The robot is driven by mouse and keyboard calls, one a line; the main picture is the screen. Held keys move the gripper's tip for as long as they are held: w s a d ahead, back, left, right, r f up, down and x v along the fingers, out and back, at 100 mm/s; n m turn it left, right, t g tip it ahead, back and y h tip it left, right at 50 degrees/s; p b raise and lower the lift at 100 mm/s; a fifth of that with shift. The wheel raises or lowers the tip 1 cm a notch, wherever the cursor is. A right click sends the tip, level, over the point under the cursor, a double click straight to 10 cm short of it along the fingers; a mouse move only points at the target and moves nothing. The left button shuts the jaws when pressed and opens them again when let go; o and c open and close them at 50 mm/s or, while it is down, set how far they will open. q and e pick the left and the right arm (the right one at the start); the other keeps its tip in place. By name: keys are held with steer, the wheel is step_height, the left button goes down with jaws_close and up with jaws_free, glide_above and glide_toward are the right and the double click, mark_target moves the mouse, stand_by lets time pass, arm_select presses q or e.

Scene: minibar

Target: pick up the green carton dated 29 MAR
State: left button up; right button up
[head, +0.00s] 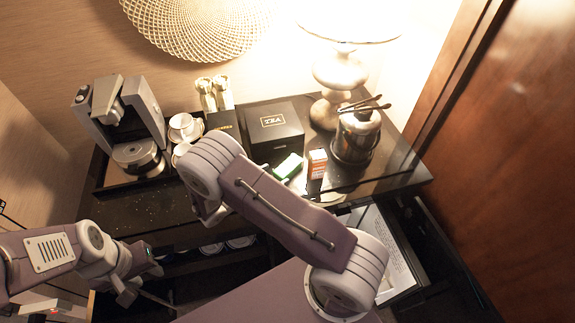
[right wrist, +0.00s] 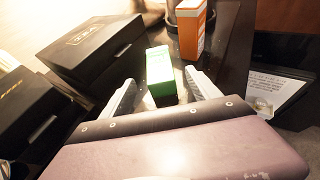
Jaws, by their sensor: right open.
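A green carton with a white side (head: 287,167) lies on the dark counter in front of the black tea box. In the right wrist view the green carton (right wrist: 161,74) is between the two pale fingers of my right gripper (right wrist: 160,78), which is open, with gaps visible beside the carton. No date can be read on it. In the head view my right forearm hides most of that gripper. An orange and white carton (head: 317,163) stands upright to its right, also in the right wrist view (right wrist: 191,28). My left gripper (head: 140,283) is low at the left, away from the counter top; its jaws are unclear.
A black tea box (head: 275,128) stands behind the green carton. A metal ice bucket with tongs (head: 355,138) and a lamp (head: 340,75) are at the right. A coffee machine (head: 125,120), cups (head: 184,126) and small bottles (head: 214,92) stand at the left.

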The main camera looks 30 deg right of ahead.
mark_target(288, 168)
steer(key=shift+w+d+f, duration=0.1)
steer(key=shift+w+d, duration=0.05)
steer(key=shift+d, duration=0.2)
steer(key=x, duration=0.1)
steer(key=p+x, duration=0.1)
steer(key=shift+d, duration=0.45)
steer(key=shift+d+f, duration=0.2)
steer(key=shift+d, duration=0.1)
steer(key=p+x, duration=0.1)
steer(key=x, duration=0.1)
steer(key=p+x, duration=0.1)
steer(key=x, duration=0.1)
steer(key=shift+w+d+f, duration=0.1)
steer(key=shift+w+f, duration=0.25)
steer(key=shift+f, duration=0.05)
steer(key=shift+d+f, duration=0.1)
steer(key=shift+d, duration=0.05)
jaws_close()
step_height(288, 168, up, 10)
steer(key=shift+f+b, duration=0.1)
steer(key=shift+b, duration=0.55)
